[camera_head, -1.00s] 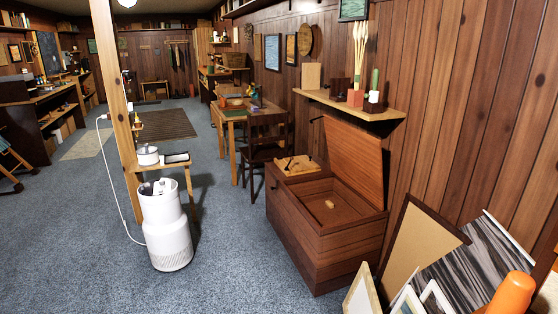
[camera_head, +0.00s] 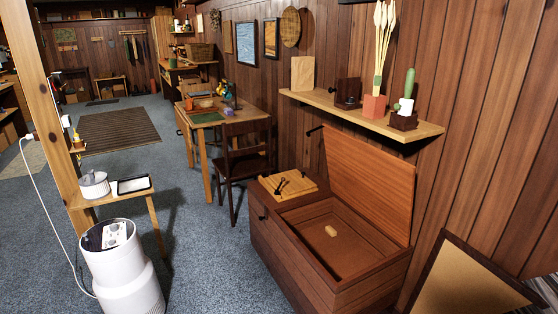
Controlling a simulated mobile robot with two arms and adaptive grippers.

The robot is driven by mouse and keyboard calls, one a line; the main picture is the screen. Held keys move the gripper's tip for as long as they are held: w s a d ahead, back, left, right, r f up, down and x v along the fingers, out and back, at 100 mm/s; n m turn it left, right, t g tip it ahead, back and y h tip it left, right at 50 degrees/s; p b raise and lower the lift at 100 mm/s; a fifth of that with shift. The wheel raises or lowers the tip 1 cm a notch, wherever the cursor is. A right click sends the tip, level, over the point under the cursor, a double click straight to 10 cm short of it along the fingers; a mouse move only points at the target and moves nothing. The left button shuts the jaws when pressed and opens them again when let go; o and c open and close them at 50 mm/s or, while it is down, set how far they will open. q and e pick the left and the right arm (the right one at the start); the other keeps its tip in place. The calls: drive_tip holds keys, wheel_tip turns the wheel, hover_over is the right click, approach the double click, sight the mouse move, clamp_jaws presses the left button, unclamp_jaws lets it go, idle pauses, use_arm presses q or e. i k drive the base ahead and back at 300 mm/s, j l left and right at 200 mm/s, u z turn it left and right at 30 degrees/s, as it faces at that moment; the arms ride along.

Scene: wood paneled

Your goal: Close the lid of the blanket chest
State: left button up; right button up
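The blanket chest (camera_head: 283,252) stands against the panelled wall at the right of centre in the head view. Its reddish-brown lid (camera_head: 371,185) is open, raised and leaning back toward the wall. The chest's inside shows, with a small light-coloured block (camera_head: 331,231) on its floor. A light wooden board with dark handles (camera_head: 287,185) lies on the chest's closed far end. Neither of my grippers shows in the head view.
A wall shelf (camera_head: 361,113) with a cactus pot and a vase hangs above the lid. A chair (camera_head: 245,163) and desk stand beyond the chest. A white cylinder (camera_head: 123,268) stands at left. A framed board (camera_head: 468,277) leans at lower right. Carpet between cylinder and chest is clear.

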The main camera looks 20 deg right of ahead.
sight(379, 185)
drive_tip(key=i+z, duration=0.1)
drive_tip(key=i, duration=0.45)
drive_tip(key=i+j+z, duration=0.15)
drive_tip(key=i, duration=0.35)
drive_tip(key=i+j+z, duration=0.1)
drive_tip(key=i, duration=0.4)
drive_tip(key=i+z, duration=0.3)
drive_tip(key=z, duration=0.15)
drive_tip(key=i+j+z, duration=0.1)
drive_tip(key=i+z, duration=0.15)
drive_tip(key=z, duration=0.2)
drive_tip(key=i+j+z, duration=0.15)
drive_tip(key=z, duration=0.25)
drive_tip(key=i+j+z, duration=0.3)
drive_tip(key=z, duration=0.15)
drive_tip(key=i+j+z, duration=0.55)
drive_tip(key=j+z, duration=0.2)
drive_tip(key=j+u, duration=0.2)
drive_tip(key=j, duration=0.4)
drive_tip(key=i+j+u, duration=0.15)
drive_tip(key=j, duration=0.45)
drive_tip(key=j+u, duration=0.2)
drive_tip(key=j, duration=0.45)
